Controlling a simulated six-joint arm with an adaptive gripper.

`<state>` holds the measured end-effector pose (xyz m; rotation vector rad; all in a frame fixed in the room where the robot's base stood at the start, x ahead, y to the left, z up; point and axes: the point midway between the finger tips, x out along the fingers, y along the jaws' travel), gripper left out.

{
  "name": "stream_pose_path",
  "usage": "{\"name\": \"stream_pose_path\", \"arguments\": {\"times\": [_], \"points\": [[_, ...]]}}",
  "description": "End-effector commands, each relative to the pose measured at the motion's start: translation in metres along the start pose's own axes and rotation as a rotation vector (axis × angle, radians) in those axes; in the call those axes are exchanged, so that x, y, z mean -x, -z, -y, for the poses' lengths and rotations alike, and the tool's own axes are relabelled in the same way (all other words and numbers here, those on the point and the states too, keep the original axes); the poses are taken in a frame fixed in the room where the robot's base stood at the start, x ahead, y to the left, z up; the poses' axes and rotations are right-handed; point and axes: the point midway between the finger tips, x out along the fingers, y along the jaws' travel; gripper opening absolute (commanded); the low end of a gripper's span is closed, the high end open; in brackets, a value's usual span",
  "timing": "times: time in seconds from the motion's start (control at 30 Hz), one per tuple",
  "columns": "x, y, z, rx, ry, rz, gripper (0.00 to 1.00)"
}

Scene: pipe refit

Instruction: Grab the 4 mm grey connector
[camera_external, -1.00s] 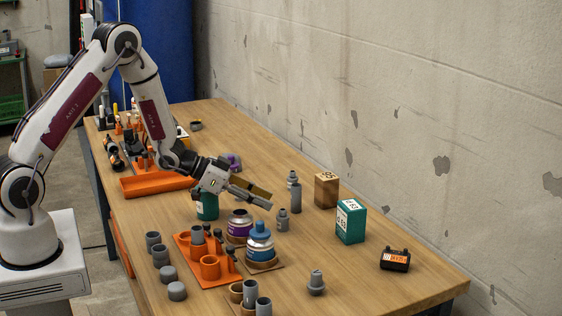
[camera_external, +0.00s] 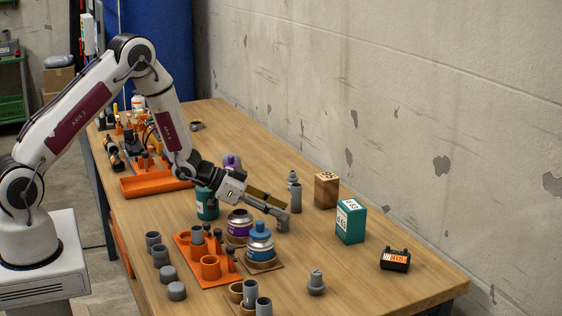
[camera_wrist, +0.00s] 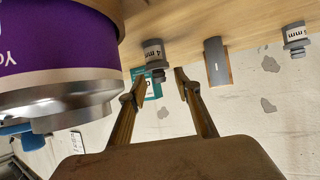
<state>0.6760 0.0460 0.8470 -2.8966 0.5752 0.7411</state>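A grey connector (camera_wrist: 154,56) with a white 4 mm label stands on the table in the wrist view. It lies between the lines of my fingers, around the tips. My gripper (camera_wrist: 160,82) is open, with one finger on each side and gaps visible.
A grey pipe (camera_wrist: 217,62) stands right of the connector. A large purple-labelled container (camera_wrist: 55,50) fills the wrist view's left. A blue-capped jar (camera_external: 260,241) stands close in front of my gripper. A teal box (camera_external: 351,222) and wooden block (camera_external: 326,190) stand to the right.

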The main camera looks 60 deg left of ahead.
Motion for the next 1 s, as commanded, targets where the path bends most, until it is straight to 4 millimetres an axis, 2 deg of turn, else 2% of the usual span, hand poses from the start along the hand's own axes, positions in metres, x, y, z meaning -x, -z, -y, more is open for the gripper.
{"name": "stream_pose_path", "arguments": {"times": [0.47,0.5,0.6,0.63,1.0], "points": [[-0.0006,-0.0001,-0.0001,0.0,0.0,0.0,0.33],[-0.0006,-0.0002,-0.0001,0.0,0.0,0.001,0.3],[-0.0006,-0.0002,-0.0001,0.0,0.0,0.001,0.04],[-0.0006,-0.0001,-0.0001,0.0,0.0,0.0,0.0],[-0.0004,0.0003,-0.0001,0.0,0.0,0.0,0.0]]}}
